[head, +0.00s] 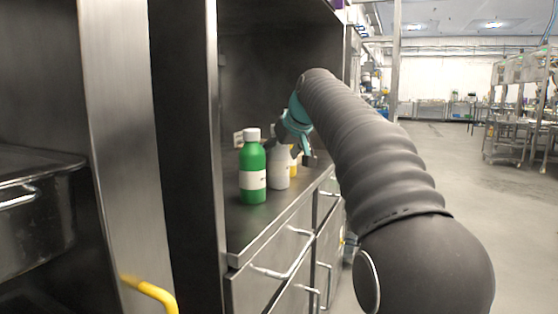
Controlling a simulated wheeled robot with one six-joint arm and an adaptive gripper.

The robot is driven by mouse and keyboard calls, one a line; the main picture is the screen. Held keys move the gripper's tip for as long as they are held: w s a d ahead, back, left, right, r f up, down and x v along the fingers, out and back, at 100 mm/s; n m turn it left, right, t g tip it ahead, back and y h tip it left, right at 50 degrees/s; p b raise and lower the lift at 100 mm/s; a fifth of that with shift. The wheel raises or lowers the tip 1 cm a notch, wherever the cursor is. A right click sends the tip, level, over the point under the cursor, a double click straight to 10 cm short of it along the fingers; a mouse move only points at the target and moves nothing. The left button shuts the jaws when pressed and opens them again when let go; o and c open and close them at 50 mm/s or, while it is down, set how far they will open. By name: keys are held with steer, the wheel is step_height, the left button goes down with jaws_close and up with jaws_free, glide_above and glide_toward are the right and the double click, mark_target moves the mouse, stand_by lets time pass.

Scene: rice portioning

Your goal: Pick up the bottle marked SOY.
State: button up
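Three bottles stand upright on the metal counter (245,238). The nearest is a green bottle (252,165) with a white cap and a pale label. Just right of it is a white-grey bottle (279,172), its top partly covered by my gripper (296,146). The label print is too small to read, so I cannot tell which is SOY. My gripper is at the upper part of the white bottle. Whether its fingers touch or hold that bottle is not clear.
A metal upright (212,150) stands left of the bottles. Drawers with bar handles (285,262) face the front below the counter. A steel pot (35,220) sits at far left, with a yellow handle (150,292) near the bottom. Open floor lies to the right.

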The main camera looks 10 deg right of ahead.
steer(key=c, duration=1.2)
steer(key=shift+c, duration=0.5)
steer(key=shift+r, duration=0.1)
